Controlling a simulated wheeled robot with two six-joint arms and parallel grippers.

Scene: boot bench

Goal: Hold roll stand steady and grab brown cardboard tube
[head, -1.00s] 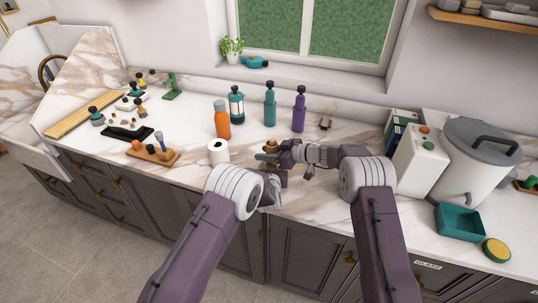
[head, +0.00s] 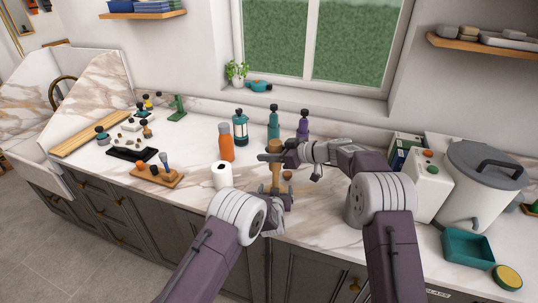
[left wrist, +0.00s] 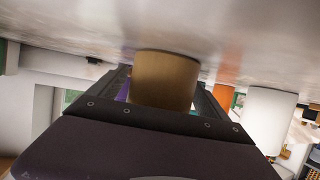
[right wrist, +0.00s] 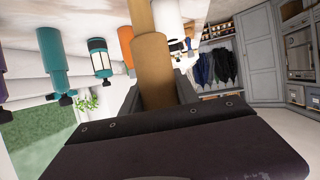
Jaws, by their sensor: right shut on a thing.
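The roll stand (head: 276,183) is a tan post standing upright near the counter's front edge. The brown cardboard tube (head: 276,147) is high on the post, and my right gripper (head: 274,157) is shut on it from the right. In the right wrist view the tube (right wrist: 152,65) fills the jaws, with the thinner post (right wrist: 138,15) running out beyond it. My left gripper (head: 277,197) is low by the counter, its fingers on both sides of a brown round part (left wrist: 165,78), seemingly the stand's foot. A narrow gap shows beside its left finger.
A white roll (head: 221,175) and an orange bottle (head: 226,143) stand left of the stand. A lantern (head: 240,129), a teal bottle (head: 273,123) and a purple bottle (head: 302,128) stand behind. A small brown knob (head: 288,175) lies close by. A teal tray (head: 468,248) sits right.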

